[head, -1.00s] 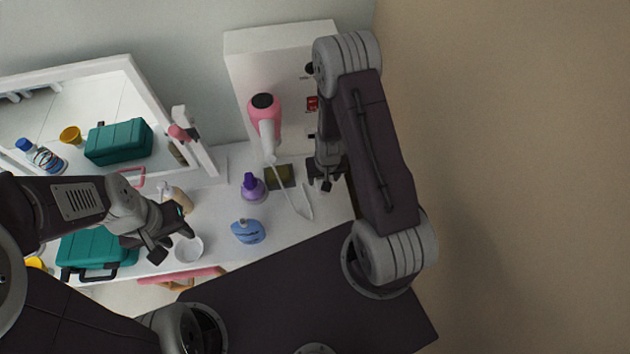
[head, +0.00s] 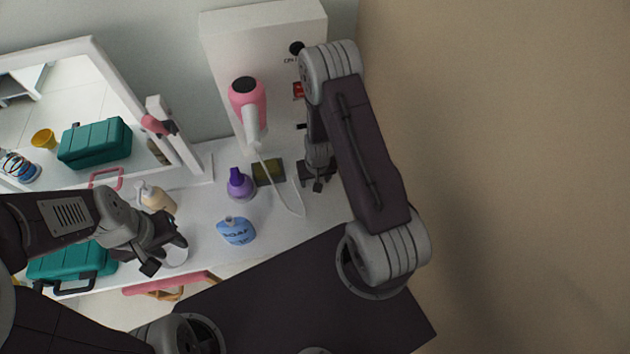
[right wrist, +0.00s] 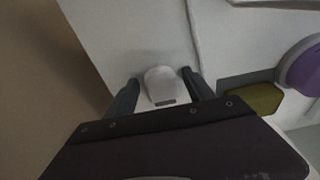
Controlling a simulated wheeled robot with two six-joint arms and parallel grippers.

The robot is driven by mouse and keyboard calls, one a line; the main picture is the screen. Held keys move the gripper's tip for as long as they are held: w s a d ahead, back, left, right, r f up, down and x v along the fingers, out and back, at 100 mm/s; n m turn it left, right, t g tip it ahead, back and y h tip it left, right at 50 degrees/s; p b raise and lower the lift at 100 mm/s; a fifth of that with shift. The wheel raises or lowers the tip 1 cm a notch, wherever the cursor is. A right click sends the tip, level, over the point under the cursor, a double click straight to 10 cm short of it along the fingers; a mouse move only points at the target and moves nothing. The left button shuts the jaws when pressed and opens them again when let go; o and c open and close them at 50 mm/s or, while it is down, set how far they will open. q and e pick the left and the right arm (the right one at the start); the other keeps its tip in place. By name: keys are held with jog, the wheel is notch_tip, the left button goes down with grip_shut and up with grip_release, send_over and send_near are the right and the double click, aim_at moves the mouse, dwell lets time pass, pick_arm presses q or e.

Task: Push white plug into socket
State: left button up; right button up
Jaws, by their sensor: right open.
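The white plug (right wrist: 162,84) shows in the right wrist view on the white counter, between the two dark fingers of my right gripper (right wrist: 160,79). The fingers are apart with gaps on both sides of the plug. In the head view my right gripper (head: 317,182) is low over the counter's right part, and the plug is hidden there. The white panel (head: 250,50) behind carries a red switch (head: 298,90) and dark fittings; I cannot tell which is the socket. My left gripper (head: 166,250) is open near a white cup (head: 175,253).
A beige wall bounds the right.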

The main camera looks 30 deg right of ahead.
aim_at(318, 196)
grip_shut()
jog(key=shift+s+a+b, duration=0.15)
jog(key=shift+s+b, duration=0.05)
jog(key=shift+s, duration=0.45)
jog(key=shift+s+a+b, duration=0.15)
jog(key=shift+s, duration=0.5)
pick_arm(q)
jog(key=shift+f, duration=0.4)
pick_arm(e)
jog(key=shift+s+a, duration=0.15)
jog(key=shift+s, duration=0.45)
jog(key=shift+s+a, duration=0.15)
jog(key=shift+s, duration=0.45)
jog(key=shift+w, duration=0.1)
